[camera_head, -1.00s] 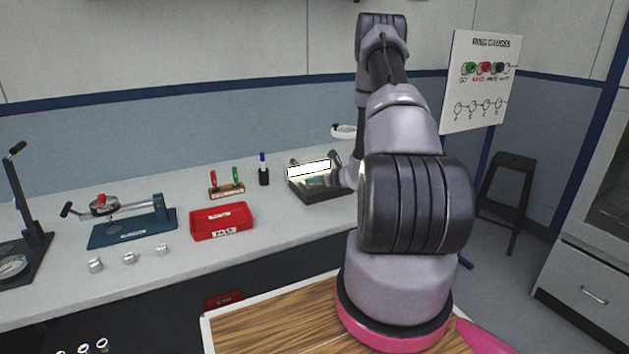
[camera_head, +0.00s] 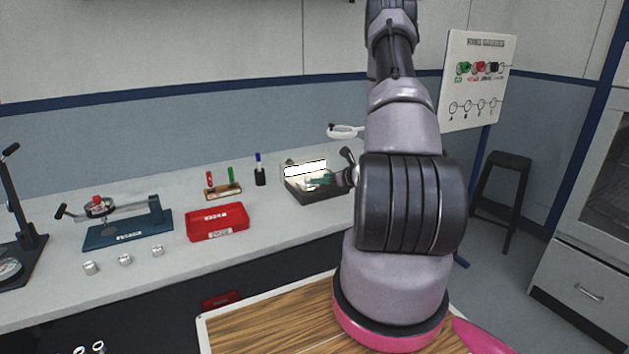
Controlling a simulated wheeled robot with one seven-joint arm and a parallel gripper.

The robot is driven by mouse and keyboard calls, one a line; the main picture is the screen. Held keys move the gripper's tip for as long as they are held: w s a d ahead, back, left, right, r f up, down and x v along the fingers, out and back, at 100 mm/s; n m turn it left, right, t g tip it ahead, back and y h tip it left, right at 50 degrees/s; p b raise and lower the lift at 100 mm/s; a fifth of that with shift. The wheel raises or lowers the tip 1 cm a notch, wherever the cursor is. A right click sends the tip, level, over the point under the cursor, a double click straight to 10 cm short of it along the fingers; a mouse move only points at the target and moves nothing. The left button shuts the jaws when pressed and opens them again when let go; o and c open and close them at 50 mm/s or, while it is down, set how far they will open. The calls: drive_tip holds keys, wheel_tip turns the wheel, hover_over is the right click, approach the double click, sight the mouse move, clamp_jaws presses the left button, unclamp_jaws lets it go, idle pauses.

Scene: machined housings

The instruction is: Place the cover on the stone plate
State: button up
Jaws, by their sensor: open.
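A dark, low block (camera_head: 318,193), which looks like the stone plate, sits on the bench left of my arm. A bright white label or panel (camera_head: 305,167) shows over its back part, and I cannot tell whether it belongs to the cover. I cannot pick out the cover for certain. My gripper (camera_head: 335,179) is small in view at the plate's right side, partly hidden by my arm, and looks open. A small pale greenish shape (camera_head: 318,181) shows by its fingers over the plate; I cannot tell what it is.
A red tray (camera_head: 217,224) and a rack with red and green markers (camera_head: 222,193) stand left of the plate. Several small metal parts (camera_head: 125,260) and a blue-based fixture (camera_head: 128,232) lie farther left.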

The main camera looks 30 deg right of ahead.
drive_tip(key=s+a+r+n+g+y, duration=0.2)
drive_tip(key=s+a+r+n, duration=0.25)
drive_tip(key=a+r, duration=0.3)
drive_tip(key=s+a+r+n+g+y, duration=0.25)
drive_tip(key=a+r+n, duration=0.3)
drive_tip(key=r, duration=0.35)
drive_tip(key=s+a+r+n+g+y, duration=0.2)
drive_tip(key=s+a+r+n, duration=0.25)
drive_tip(key=a+r, duration=0.3)
drive_tip(key=s+r+n+h, duration=0.8)
drive_tip(key=s+r+n, duration=0.5)
drive_tip(key=s, duration=0.5)
drive_tip(key=shift+a+r+n+t, duration=0.2)
drive_tip(key=shift+r+n+t, duration=0.1)
drive_tip(key=shift+n+t, duration=0.2)
